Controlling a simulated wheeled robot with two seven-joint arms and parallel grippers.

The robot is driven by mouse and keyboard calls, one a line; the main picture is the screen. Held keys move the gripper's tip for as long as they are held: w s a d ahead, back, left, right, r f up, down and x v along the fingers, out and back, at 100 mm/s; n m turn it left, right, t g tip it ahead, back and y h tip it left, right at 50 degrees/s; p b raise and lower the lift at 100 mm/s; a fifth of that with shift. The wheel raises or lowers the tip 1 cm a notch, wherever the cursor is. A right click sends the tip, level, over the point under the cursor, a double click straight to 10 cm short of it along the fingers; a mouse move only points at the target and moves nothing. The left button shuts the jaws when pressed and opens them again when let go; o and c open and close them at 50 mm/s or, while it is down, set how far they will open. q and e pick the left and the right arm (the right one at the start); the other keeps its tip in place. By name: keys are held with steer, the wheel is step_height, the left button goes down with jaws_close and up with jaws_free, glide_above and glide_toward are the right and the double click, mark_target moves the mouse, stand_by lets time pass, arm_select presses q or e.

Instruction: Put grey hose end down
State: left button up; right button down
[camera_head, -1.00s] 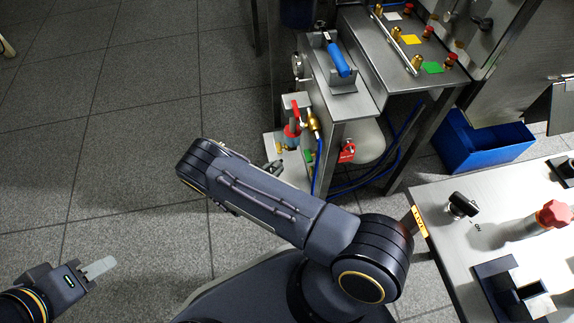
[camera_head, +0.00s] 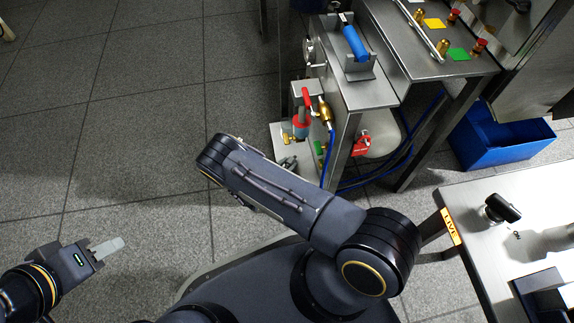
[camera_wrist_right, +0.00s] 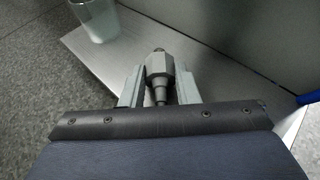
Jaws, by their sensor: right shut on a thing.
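The grey hose end (camera_wrist_right: 158,72), a hex-shaped metal fitting with a narrow tip, sits between the two fingers of my right gripper (camera_wrist_right: 158,88) in the right wrist view. The gripper is shut on it, above or at a metal shelf (camera_wrist_right: 205,85); I cannot tell whether the fitting touches the shelf. In the head view my right forearm hides most of that hand. My left gripper (camera_head: 107,248) is at the lower left over bare floor, away from everything. Its fingers are seen from the side, so its opening is unclear.
A pale cylinder (camera_wrist_right: 97,20) stands on the shelf. In the head view a metal stand (camera_head: 350,92) carries a blue-handled tool (camera_head: 355,43), with a red-handled brass valve (camera_head: 308,100) beside it. A blue bin (camera_head: 500,138) and a metal table (camera_head: 475,215) are at right. Left floor is clear.

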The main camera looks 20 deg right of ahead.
steer(key=shift+f, duration=0.4)
steer(key=c, duration=1.1)
jaws_free()
steer(key=shift+r, duration=0.35)
steer(key=p+v, duration=0.4)
steer(key=v, duration=0.8)
steer(key=shift+p, duration=0.3)
steer(key=shift+w+a, duration=0.1)
